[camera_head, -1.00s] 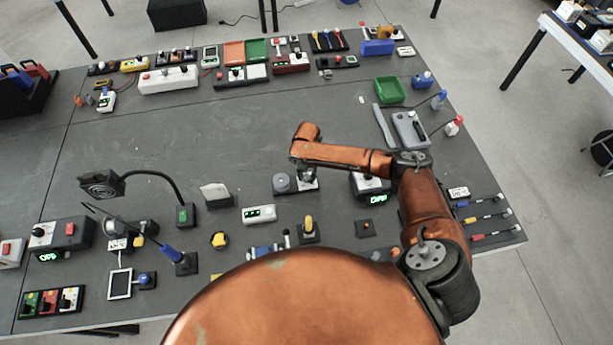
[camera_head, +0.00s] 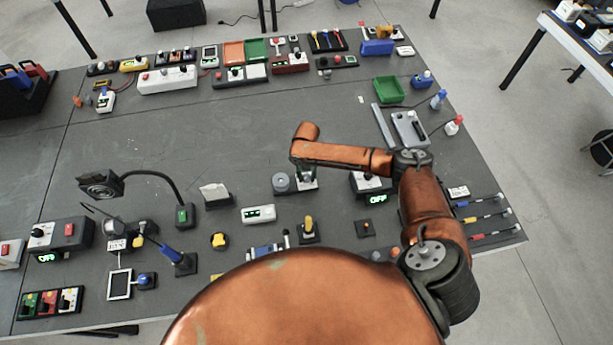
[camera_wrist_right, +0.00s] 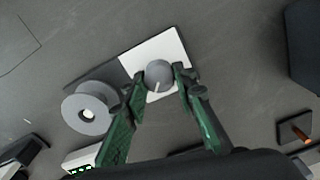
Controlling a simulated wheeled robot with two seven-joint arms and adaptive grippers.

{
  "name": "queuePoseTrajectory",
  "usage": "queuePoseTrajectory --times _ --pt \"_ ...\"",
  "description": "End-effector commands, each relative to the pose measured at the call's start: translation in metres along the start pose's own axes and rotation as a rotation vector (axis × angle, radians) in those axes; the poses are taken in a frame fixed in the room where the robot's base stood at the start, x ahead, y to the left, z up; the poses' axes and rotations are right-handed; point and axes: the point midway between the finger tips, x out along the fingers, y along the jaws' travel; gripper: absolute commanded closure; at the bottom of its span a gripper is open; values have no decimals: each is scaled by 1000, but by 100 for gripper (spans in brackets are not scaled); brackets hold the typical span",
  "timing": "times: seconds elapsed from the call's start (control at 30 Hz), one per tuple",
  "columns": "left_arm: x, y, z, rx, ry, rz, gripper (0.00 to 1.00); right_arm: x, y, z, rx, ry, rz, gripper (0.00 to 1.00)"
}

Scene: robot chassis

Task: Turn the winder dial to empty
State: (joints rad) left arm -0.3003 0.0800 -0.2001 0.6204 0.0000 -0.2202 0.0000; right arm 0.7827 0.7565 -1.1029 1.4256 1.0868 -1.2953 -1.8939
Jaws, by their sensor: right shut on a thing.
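The winder is a dark base with a white plate (camera_wrist_right: 168,48), a grey spool (camera_wrist_right: 90,108) and a round grey dial (camera_wrist_right: 158,75) with a pale pointer line. The spool also shows in the head view (camera_head: 281,183), beside the white-plated part (camera_head: 309,185). My right gripper (camera_wrist_right: 158,82) has its two green-and-dark fingers on either side of the dial, shut on it, in the right wrist view. In the head view my right arm's wrist covers most of the dial. Any lettering around the dial is too small to read. My left gripper is not in view.
A box with a green display (camera_head: 376,198) stands right of the winder. A white meter (camera_head: 258,214), a yellow-handled joystick (camera_head: 308,228) and a small square button block (camera_head: 365,228) stand nearer. The table's middle (camera_head: 230,130) is clear.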

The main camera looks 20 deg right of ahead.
Motion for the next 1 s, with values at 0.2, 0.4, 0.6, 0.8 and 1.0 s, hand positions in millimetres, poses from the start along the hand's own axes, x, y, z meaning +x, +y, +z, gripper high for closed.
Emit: queuePoseTrajectory --times 0.2,0.4,0.6,0.8,1.0 --pt "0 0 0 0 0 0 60 -1 0 1 -1 -2 0 63" --pt "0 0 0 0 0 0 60 0 0 0 0 -1 0 57" --pt "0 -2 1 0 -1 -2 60 -2 0 0 0 -1 1 57" --pt "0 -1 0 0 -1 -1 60 -28 0 2 0 -5 1 57" --pt "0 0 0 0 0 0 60 -71 0 2 -1 -5 2 57"
